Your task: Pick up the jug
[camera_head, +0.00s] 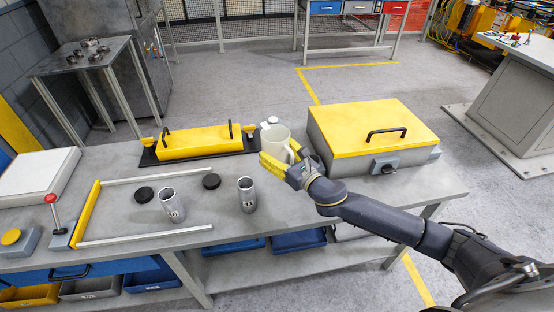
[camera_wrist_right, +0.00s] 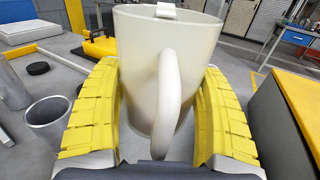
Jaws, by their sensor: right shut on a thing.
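The jug (camera_head: 276,141) is cream-white with a handle, and it stands upright near the back of the grey workbench in the head view. In the right wrist view the jug (camera_wrist_right: 150,60) fills the middle, its handle facing the camera. My right gripper (camera_head: 280,160) has its yellow fingers on the jug's sides. In the right wrist view the right gripper (camera_wrist_right: 160,110) has one yellow finger on each side of the jug. Whether the jug's base touches the bench is hidden. My left gripper is not in view.
A yellow-lidded box (camera_head: 360,125) stands close to the right of the jug. A yellow block on a black base (camera_head: 195,143) lies to its left. Two grey cups (camera_head: 172,205) (camera_head: 246,195) and black discs (camera_head: 211,181) stand in front. The bench's front left holds a rail frame (camera_head: 150,236).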

